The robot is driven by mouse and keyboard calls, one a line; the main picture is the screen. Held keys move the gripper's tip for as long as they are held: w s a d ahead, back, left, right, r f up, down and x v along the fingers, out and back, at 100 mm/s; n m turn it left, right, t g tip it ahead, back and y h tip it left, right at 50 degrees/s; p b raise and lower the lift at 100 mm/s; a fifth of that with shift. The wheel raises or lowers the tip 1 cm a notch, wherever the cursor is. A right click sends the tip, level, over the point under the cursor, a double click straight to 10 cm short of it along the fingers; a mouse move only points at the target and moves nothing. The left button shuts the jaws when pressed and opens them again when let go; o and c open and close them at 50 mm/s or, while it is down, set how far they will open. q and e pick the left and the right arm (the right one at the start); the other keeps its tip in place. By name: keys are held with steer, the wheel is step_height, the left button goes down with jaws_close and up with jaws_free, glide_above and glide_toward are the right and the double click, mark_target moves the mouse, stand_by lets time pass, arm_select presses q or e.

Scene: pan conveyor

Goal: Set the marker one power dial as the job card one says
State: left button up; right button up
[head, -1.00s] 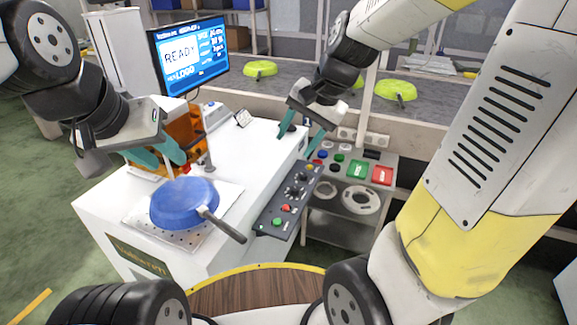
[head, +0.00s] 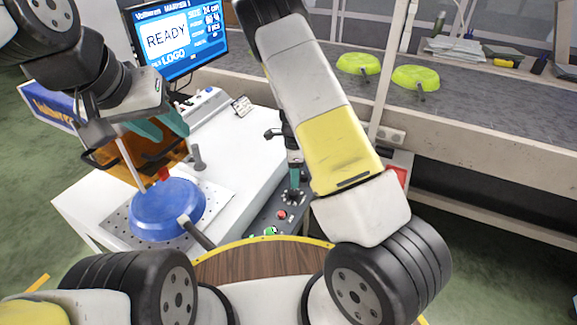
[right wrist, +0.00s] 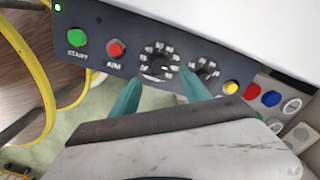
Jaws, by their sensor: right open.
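The dark control panel (head: 268,217) runs along the right side of the white marker bench. In the right wrist view it shows two black dials with white scale marks: one (right wrist: 159,62) beside the red AIM button, another (right wrist: 206,70) nearer the yellow button. Their names are unreadable. My right gripper (right wrist: 158,92) is open, its teal fingertips either side of the AIM-side dial; contact cannot be told. In the head view my right gripper (head: 294,178) is partly hidden by its arm. A small card (head: 242,106) stands on the bench, its text unreadable. My left gripper (head: 161,126) is open above the blue pan.
The blue pan (head: 167,208) lies on a perforated plate (head: 219,200). The screen (head: 178,40) reads READY. Green pans (head: 416,77) sit on the conveyor behind. A green START button (right wrist: 77,38) is at the panel's near end. A side shelf is mostly hidden by my right arm.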

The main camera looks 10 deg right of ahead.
mark_target(293, 192)
step_height(293, 192, down, 7)
steer(key=shift+f, duration=0.2)
stand_by(0.3)
jaws_close()
